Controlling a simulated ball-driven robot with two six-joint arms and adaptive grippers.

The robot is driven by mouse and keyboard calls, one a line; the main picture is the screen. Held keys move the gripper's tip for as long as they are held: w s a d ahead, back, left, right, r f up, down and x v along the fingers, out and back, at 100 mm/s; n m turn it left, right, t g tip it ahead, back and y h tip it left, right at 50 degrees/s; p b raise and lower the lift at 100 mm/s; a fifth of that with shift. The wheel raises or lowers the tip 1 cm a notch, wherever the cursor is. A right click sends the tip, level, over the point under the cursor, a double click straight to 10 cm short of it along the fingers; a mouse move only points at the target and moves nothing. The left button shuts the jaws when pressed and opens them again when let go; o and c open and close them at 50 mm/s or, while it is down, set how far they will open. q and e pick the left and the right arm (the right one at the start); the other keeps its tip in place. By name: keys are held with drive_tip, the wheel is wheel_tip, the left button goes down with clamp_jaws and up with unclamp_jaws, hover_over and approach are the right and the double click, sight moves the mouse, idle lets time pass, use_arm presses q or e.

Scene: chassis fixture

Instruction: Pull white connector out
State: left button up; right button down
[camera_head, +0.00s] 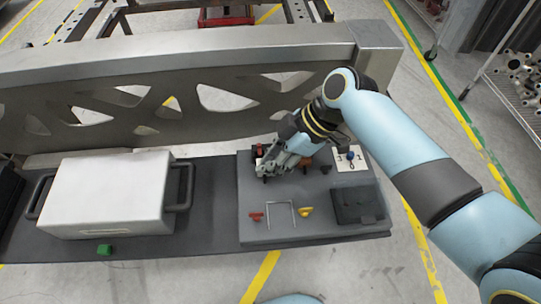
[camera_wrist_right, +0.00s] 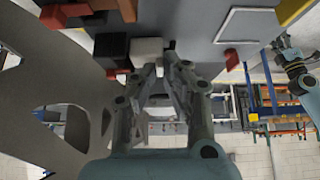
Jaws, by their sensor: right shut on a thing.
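The white connector (camera_wrist_right: 147,48) shows in the right wrist view as a small white block at the fingertips of my right gripper (camera_wrist_right: 160,62). My right gripper is shut on it, close to the grey board (camera_head: 250,225). In the head view my right gripper (camera_head: 268,170) reaches down over the board's upper left part and hides the connector. I cannot tell whether the connector is still seated. A black block (camera_wrist_right: 111,46) stands right beside it in the wrist view. My left gripper is not in view.
The board also bears a red piece (camera_head: 256,217), a yellow piece (camera_head: 306,211), a white bracket (camera_head: 281,206) and a black box (camera_head: 357,205). A white case (camera_head: 110,195) stands to the left. A metal beam (camera_head: 190,55) runs behind.

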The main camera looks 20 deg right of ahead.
drive_tip(key=c, duration=1.4)
unclamp_jaws()
drive_tip(key=shift+o, duration=0.2)
wheel_tip(320, 180, up, 6)
drive_tip(key=p, duration=0.6)
